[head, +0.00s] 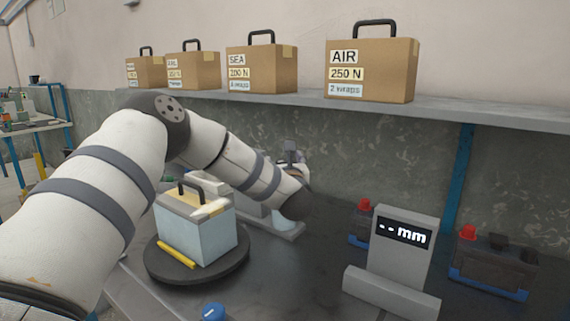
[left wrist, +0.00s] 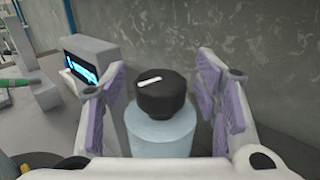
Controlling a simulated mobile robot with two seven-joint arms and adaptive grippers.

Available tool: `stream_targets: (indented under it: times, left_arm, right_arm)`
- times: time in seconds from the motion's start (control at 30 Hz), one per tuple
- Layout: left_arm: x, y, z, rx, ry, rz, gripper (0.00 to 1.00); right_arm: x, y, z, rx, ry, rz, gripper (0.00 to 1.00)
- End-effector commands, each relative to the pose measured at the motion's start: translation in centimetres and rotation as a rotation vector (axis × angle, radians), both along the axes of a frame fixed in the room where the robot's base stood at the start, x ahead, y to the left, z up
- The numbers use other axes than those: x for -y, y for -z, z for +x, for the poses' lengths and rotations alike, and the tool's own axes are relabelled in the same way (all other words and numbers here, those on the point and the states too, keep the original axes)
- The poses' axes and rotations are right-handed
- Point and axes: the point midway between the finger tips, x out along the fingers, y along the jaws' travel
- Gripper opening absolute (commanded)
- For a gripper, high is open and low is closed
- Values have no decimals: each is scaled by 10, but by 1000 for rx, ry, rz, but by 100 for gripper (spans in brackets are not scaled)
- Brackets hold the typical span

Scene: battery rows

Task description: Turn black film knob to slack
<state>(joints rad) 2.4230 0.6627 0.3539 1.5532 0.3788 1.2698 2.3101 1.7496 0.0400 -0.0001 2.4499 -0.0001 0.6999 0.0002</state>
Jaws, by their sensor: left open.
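The black film knob (left wrist: 161,93) sits on top of a pale blue film roll (left wrist: 160,132) in the left wrist view. A white pointer mark on its top runs roughly left to right, tilted slightly. My left gripper (left wrist: 163,84) is open, with one purple-padded finger on each side of the knob and visible gaps between. In the head view my left arm reaches over behind the turntable and hides the knob; I cannot make out the fingers there. My right gripper is in neither view.
A pale blue battery with a black handle (head: 196,238) stands on the dark turntable (head: 168,272), with a yellow bar at its front. A gauge (head: 404,243) reads "- - mm". A dark battery (head: 495,264) stands right. Labelled cartons (head: 368,75) line the shelf. A lit screen (left wrist: 88,67) is beside the left finger.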

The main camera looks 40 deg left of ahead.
Motion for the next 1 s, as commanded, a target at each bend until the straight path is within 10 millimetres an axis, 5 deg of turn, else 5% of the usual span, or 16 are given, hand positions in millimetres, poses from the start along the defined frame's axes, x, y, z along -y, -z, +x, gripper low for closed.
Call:
stream_targets:
  times: [0.13, 0.33, 0.73, 1.0]
  left_arm:
    - [0, -1, 0, 1, 0, 1, 54]
    - [1, -1, 0, 0, 1, 0, 8]
    - [1, 8, 3, -7, -255, 3, 7]
    - [1, 0, 0, -2, -286, -1, 7]
  right_arm:
    - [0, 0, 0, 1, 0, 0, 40]
    - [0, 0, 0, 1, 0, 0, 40]
    - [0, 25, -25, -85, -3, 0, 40]
    - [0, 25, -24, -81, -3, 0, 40]
